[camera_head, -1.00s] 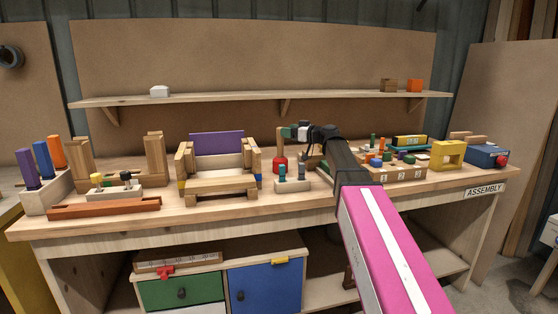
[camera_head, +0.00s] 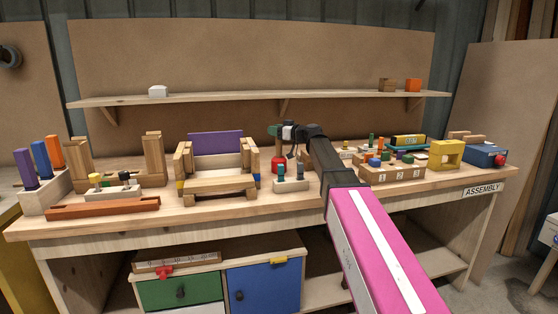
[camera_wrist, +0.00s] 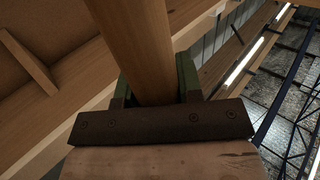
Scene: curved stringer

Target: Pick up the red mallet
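The red mallet (camera_head: 280,164) stands on the workbench, just right of the wooden chair-like frame. Its red part is low, and its upper part is partly covered by my gripper (camera_head: 274,130). My gripper is above the red part, with its green fingertips pointing left. In the wrist view, a round wooden shaft (camera_wrist: 136,45), which looks like the mallet's handle, runs between the two green fingers (camera_wrist: 154,85). The fingers lie close on either side of it; whether they press on it cannot be made out.
The chair-like frame (camera_head: 218,187) is close on the left. A numbered wooden tray (camera_head: 392,175) with coloured blocks is on the right. A shelf (camera_head: 240,97) runs above the bench.

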